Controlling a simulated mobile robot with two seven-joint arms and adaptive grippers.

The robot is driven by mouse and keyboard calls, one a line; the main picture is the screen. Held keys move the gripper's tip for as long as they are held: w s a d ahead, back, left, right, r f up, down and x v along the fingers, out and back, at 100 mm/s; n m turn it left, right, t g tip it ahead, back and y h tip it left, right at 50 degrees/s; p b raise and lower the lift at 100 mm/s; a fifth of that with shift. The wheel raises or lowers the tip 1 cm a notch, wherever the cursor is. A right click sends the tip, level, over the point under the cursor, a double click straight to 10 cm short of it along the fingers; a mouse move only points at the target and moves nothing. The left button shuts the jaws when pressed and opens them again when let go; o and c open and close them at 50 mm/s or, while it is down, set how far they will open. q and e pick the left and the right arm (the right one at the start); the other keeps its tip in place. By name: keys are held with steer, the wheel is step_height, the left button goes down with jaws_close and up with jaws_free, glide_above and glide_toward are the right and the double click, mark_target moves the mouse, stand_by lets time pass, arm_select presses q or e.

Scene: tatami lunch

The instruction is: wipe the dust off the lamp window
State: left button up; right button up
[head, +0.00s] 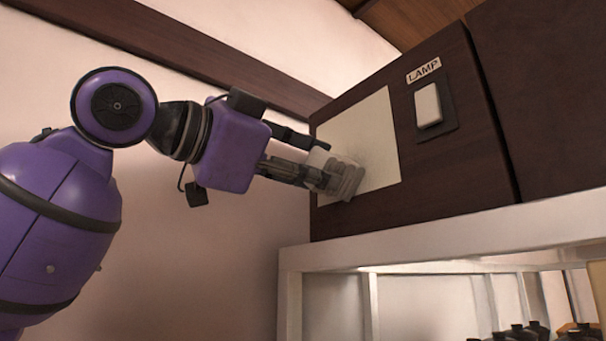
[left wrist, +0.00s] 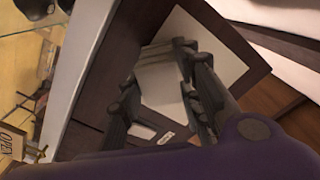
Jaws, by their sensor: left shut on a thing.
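The lamp window (head: 378,125) is a pale cream panel in the front of a dark wooden box. A faint grey smudge shows on it beside the cloth. My left gripper (head: 322,170) is shut on a folded whitish cloth (head: 346,178), which is at the window's lower middle and seems to touch it. In the left wrist view, my dark fingers (left wrist: 165,95) reach toward the window (left wrist: 215,50), with the pale cloth between them. The fingers and cloth hide part of the window. My right gripper is in neither view.
A white switch (head: 428,105) on a dark plate sits right of the window, under a LAMP label (head: 424,70). A white shelf frame (head: 440,238) runs below the box, with several dark pots (head: 525,331) under it. An OPEN sign (left wrist: 12,142) shows in the left wrist view.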

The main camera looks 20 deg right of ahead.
arm_select(q)
steer(key=shift+s+d, duration=0.2)
steer(key=shift+s, duration=0.25)
steer(key=shift+w+a, duration=0.2)
steer(key=shift+w, duration=0.45)
steer(key=shift+w+a, duration=0.25)
steer(key=shift+w, duration=0.4)
steer(key=shift+w+a, duration=0.2)
steer(key=shift+w, duration=0.45)
steer(key=shift+a, duration=0.1)
steer(key=shift+v, duration=2.85)
steer(key=v, duration=0.3)
